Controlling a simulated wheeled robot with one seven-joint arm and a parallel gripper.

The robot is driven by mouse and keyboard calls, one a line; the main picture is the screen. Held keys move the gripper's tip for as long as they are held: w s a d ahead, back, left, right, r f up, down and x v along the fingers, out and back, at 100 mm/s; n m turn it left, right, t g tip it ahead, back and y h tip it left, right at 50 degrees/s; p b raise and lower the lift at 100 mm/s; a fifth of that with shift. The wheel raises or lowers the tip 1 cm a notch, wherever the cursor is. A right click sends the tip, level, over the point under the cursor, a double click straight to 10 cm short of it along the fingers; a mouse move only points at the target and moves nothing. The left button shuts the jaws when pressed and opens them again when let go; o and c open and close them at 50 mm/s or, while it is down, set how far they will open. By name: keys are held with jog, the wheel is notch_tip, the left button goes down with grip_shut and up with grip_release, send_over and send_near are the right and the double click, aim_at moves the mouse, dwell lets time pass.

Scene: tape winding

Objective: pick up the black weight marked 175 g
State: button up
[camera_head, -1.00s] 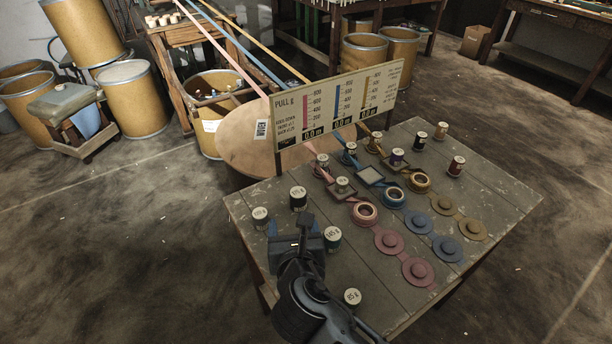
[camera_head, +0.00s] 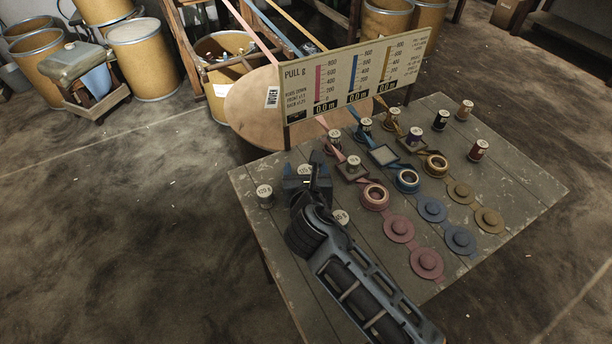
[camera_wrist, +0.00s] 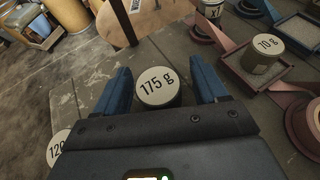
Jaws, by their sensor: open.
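The weight marked 175 g (camera_wrist: 157,88) shows its pale labelled top in the wrist view, upright on the table. My gripper (camera_wrist: 163,84) is open, with one blue finger on each side of that weight; the weight sits between them, and I cannot tell whether either finger touches it. In the head view my gripper (camera_head: 308,182) is over the left part of the table. The pale top of the 175 g weight (camera_head: 306,169) shows just behind it, and its body is mostly hidden by the gripper.
A weight marked 120 (camera_wrist: 59,146) stands close to the left finger. A 70 g weight (camera_wrist: 266,50) sits on a pink-edged tray to the right. Tape rolls (camera_head: 374,197) and round pink pads (camera_head: 398,229) lie farther right. The PULL g board (camera_head: 350,85) stands behind.

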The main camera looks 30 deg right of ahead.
jog(key=shift+w+d+f, duration=0.15)
jog(key=shift+w, duration=0.2)
jog(key=c, duration=1.1)
jog(key=shift+c, duration=0.4)
